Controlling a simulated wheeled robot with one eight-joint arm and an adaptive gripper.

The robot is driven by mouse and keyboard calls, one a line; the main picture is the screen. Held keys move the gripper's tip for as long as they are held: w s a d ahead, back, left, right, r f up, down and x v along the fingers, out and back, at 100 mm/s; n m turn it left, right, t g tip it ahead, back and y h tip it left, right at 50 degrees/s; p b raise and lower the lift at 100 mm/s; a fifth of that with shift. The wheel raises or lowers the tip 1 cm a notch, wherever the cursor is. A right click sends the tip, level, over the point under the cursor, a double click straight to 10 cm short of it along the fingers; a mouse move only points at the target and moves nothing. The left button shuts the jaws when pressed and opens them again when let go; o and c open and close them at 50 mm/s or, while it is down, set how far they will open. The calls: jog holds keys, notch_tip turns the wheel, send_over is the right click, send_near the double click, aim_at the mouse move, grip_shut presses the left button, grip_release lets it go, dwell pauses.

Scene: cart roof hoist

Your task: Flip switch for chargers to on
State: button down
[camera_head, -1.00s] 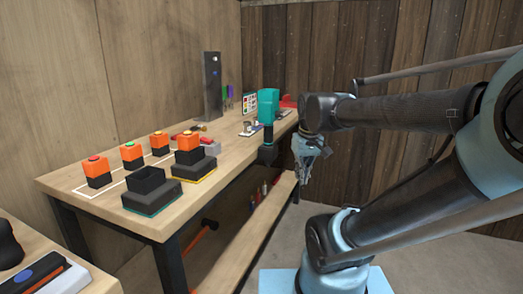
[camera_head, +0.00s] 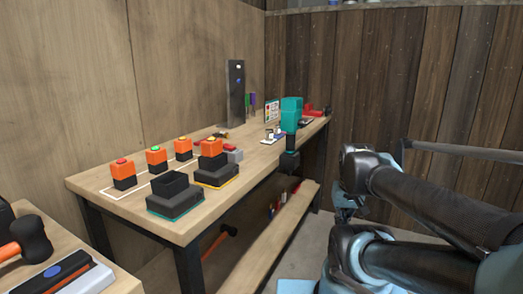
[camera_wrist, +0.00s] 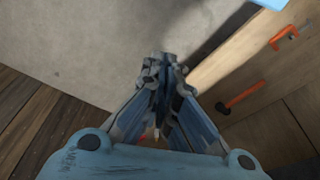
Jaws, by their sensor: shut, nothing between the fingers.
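Two dark chargers stand on the workbench in the head view. The teal-edged charger (camera_head: 175,205) has an empty-looking socket. The yellow-edged charger (camera_head: 215,178) holds an orange and black battery (camera_head: 211,148). A small grey block with a red part (camera_head: 231,154) sits behind it, partly hidden. I cannot tell whether this is the charger switch, or its position. In the wrist view my gripper (camera_wrist: 163,62) is shut and empty, above the floor beside the bench. In the head view my gripper (camera_head: 345,208) is low, right of the bench and well apart from the chargers.
Several orange batteries (camera_head: 123,174) stand along the wall side of the workbench (camera_head: 120,212). A teal drill (camera_head: 291,112) stands farther back, near a tall dark panel (camera_head: 236,92). A lower shelf (camera_head: 255,255) runs beneath. A black-headed hammer (camera_head: 30,238) lies on the nearer table.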

jog(key=w+a+r+m, duration=0.1)
jog(key=w+a+r, duration=0.4)
jog(key=w+r, duration=0.45)
notch_tip(320, 180, up, 24)
jog(key=m+g+y, duration=0.1)
jog(key=m+y, duration=0.2)
jog(key=m, duration=0.1)
send_over(229, 147)
jog(key=d, duration=0.4)
jog(key=shift+w+f, duration=0.15)
jog(key=shift+w, duration=0.2)
jog(key=x, duration=1.4)
jog(key=shift+w+a, duration=0.1)
jog(key=shift+a, duration=0.05)
